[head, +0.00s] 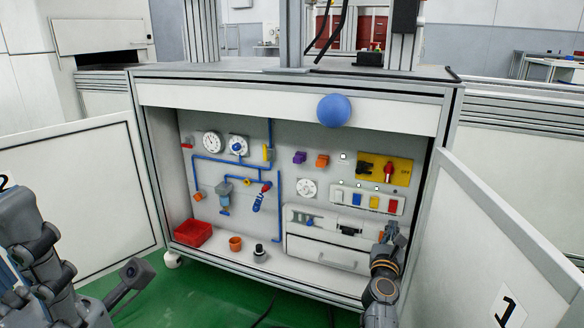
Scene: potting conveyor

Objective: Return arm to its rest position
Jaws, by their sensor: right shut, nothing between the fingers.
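My right gripper (392,235) is at the lower right of the head view, in front of the right end of the open cabinet (292,88). It points up and inward, with its fingers together and nothing held. It is in front of the right end of a white drawer (325,254); I cannot tell whether it touches anything. My left arm is folded at the lower left edge, and I cannot make out its gripper's fingers.
Two cabinet doors stand open, left (85,195) and right (500,235). Inside are blue pipes (277,200), gauges, a switch strip (367,200) and a yellow panel with a red switch (388,172). A red bin (193,233) and orange cup (236,243) stand on the cabinet floor.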

